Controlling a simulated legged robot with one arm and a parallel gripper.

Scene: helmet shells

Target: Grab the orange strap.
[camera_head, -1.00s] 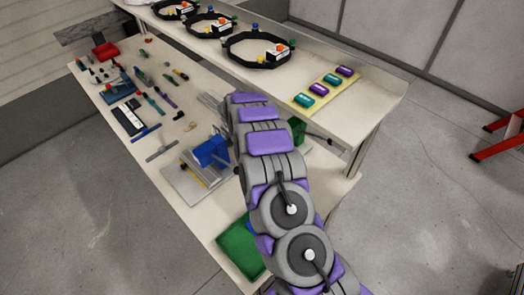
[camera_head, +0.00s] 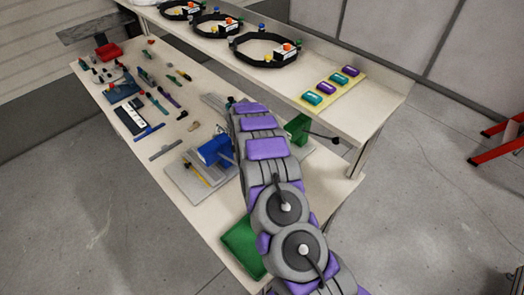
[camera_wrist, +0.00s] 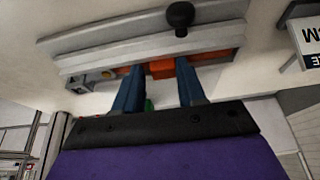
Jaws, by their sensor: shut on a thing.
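The orange strap (camera_wrist: 161,69) shows in the wrist view, along the lower edge of a long grey metal fixture (camera_wrist: 150,40). My gripper (camera_wrist: 160,65) has its two blue fingers on either side of a short orange piece and is shut on it. More orange shows to both sides of the fingers, partly hidden by them and by the fixture. In the head view my arm hides the gripper and the strap.
A black knob (camera_wrist: 180,15) stands out from the fixture near my fingers. A blue clamp block (camera_head: 215,150) and a green one (camera_head: 298,128) flank my arm on the bench. A raised shelf (camera_head: 375,112) holds black rings and a yellow tray (camera_head: 345,82).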

